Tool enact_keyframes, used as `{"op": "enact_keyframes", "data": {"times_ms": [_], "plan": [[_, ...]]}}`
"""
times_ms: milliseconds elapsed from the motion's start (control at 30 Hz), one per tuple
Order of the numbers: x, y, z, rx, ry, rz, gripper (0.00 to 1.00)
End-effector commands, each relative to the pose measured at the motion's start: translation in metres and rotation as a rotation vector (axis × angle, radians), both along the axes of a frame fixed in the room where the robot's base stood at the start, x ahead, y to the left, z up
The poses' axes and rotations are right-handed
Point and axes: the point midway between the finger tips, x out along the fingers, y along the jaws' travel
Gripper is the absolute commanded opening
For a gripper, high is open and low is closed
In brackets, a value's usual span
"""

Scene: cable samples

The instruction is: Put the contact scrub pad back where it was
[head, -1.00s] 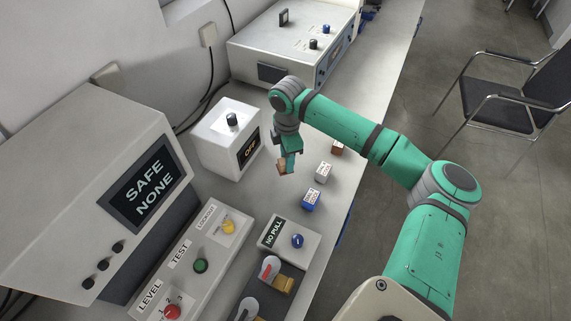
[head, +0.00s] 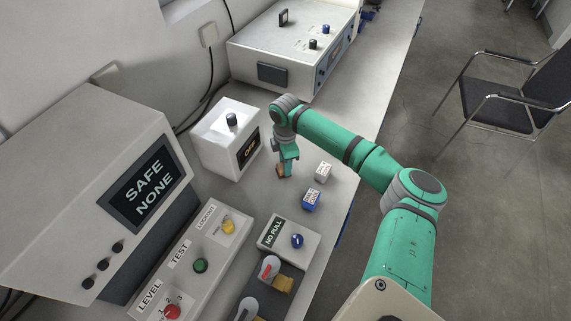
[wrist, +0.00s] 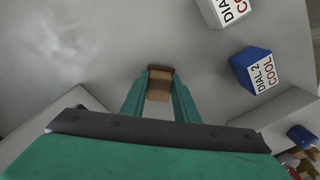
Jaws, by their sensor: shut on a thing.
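The contact scrub pad (head: 281,171) appears to be the small tan and brown block at my gripper's tips. My gripper (head: 287,170) is shut on it, right of the white box with the OFF display. In the wrist view, the pad (wrist: 160,86) sits between the two green fingers of my gripper (wrist: 160,80), with a darker brown edge at its far side. It is close over the grey bench; I cannot tell whether it touches the surface.
A white block (head: 324,172) and a blue block (head: 311,199) stand right of my gripper. The OFF box (head: 213,140) is close on the left. The NO PULL box (head: 284,241) and the LEVEL/TEST/LOCKOUT panel (head: 184,262) are nearer. The bench (head: 262,190) around the pad is bare.

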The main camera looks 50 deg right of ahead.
Motion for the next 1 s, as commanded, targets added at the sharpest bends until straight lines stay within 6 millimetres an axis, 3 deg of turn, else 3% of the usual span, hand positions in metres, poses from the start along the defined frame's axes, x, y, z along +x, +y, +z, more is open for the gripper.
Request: {"op": "enact_keyframes", "data": {"times_ms": [167,200,267,667,1000], "plan": [[0.0,0.0,-0.003,0.0,0.001,0.0,0.0],[0.0,0.0,-0.003,0.0,0.001,0.0,0.34],[0.0,0.0,-0.003,0.0,0.001,0.0,0.46],[0.0,0.0,0.004,0.0,-0.001,0.0,0.46],[0.0,0.0,0.065,-0.003,-0.001,0.002,0.46]]}}
